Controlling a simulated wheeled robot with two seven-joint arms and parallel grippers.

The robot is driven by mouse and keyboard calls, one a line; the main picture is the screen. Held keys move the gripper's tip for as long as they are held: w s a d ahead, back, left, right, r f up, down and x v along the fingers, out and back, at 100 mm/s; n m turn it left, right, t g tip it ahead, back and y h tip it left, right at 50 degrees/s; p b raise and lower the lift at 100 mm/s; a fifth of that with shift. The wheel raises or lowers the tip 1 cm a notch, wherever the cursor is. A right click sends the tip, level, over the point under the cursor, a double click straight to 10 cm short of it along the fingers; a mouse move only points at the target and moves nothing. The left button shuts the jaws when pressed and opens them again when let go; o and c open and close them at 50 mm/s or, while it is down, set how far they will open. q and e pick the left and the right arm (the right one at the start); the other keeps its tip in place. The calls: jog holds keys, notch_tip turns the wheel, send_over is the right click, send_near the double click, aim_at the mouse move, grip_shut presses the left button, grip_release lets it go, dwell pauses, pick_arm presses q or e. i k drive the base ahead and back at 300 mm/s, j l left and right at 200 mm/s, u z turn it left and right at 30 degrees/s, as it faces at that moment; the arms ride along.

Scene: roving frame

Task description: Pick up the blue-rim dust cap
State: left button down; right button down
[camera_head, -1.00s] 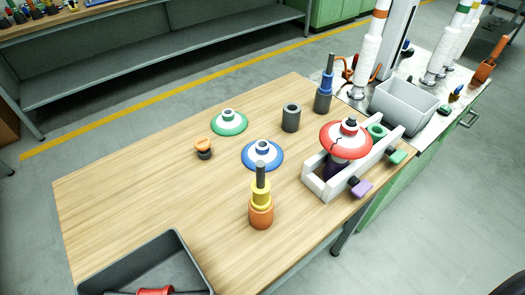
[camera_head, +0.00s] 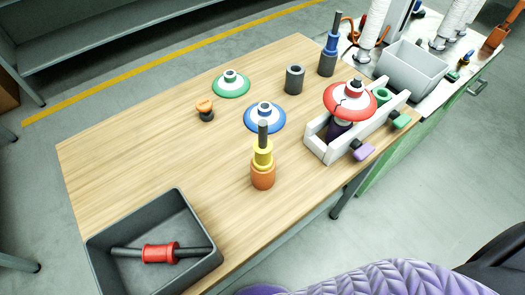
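The blue-rim dust cap (camera_head: 265,118) lies on the wooden table (camera_head: 150,150). A red-rim cap (camera_head: 350,101) with a dark crack sits raised on a white holder (camera_head: 322,148) at the right. Neither of my grippers shows in the head view.
A dark tray (camera_head: 100,247) at the near left holds a red-sleeved rod (camera_head: 160,252). An orange-topped knob (camera_head: 205,110), a dark cylinder (camera_head: 294,79) and a blue upright tool (camera_head: 329,50) stand around the cap. A grey bin (camera_head: 411,67) sits at the back right. A purple quilted surface (camera_head: 390,278) fills the bottom right.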

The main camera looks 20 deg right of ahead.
aim_at(276, 116)
jog(key=l+u, duration=0.45)
jog(key=k+l+u, duration=0.1)
jog(key=l+u, duration=0.3)
jog(key=k+l+u, duration=0.15)
jog(key=l+u, duration=0.3)
jog(key=k+l+u, duration=0.2)
jog(key=u, duration=0.2)
jog(key=l, duration=0.1)
